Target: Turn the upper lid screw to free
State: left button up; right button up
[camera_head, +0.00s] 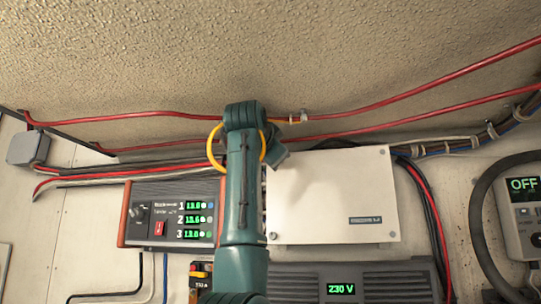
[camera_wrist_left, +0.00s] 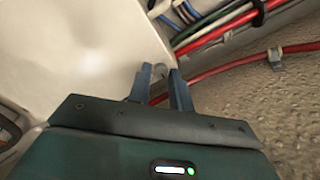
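The white box with its lid (camera_head: 335,200) is mounted on the wall right of centre in the head view. Small screws show at its lower left (camera_head: 272,236) and upper right (camera_head: 382,152). My left gripper (camera_head: 278,155) is at the upper left corner of the lid, largely hidden behind my arm. In the left wrist view the lid (camera_wrist_left: 75,50) fills the upper left. A small grey rounded piece, seemingly the upper lid screw (camera_wrist_left: 160,70), sits between the fingertips of my left gripper (camera_wrist_left: 160,80). Whether the fingers press on it is unclear. My right gripper is out of view.
Red cables (camera_head: 400,98) run above the box, and a bundle of cables (camera_head: 470,145) runs at right. A panel with green displays (camera_head: 170,212) is at left. A dark unit reading 230 V (camera_head: 390,285) is below. A yellow ring (camera_head: 213,148) shows around my arm.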

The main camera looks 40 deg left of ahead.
pick_arm(q)
grip_shut()
jog(key=shift+n, duration=0.3)
jog(key=shift+s+a+n, duration=0.1)
jog(key=shift+n, duration=8.5)
jog(key=shift+o, duration=2.1)
grip_release()
